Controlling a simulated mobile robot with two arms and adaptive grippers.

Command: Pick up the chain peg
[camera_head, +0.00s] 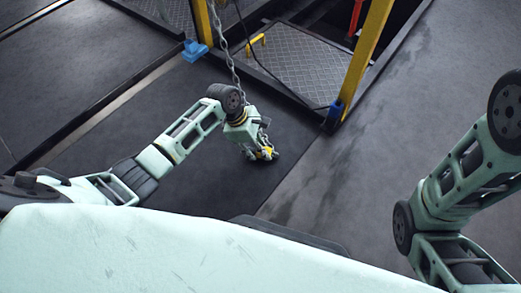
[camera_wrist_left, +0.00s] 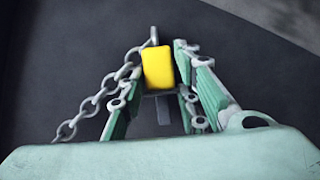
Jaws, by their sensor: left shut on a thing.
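The chain peg shows as a yellow block (camera_wrist_left: 158,67) between the two fingers of my left gripper (camera_wrist_left: 162,85) in the left wrist view. A grey metal chain (camera_wrist_left: 89,104) runs from the top of the peg down to the left, past the left finger. In the head view my left gripper (camera_head: 262,153) is over the dark floor, shut on the peg, and a bit of yellow (camera_head: 267,153) shows at its fingertips. The chain (camera_head: 221,38) comes from the top edge down to my left wrist. The fingers hide part of the peg. My right gripper is out of view.
A ribbed metal plate (camera_head: 299,62) with a yellow handle (camera_head: 256,44) lies beyond the gripper. Yellow posts (camera_head: 366,50) with blue feet stand by it, next to a dark pit. The dark floor mat (camera_head: 190,105) is clear around the gripper.

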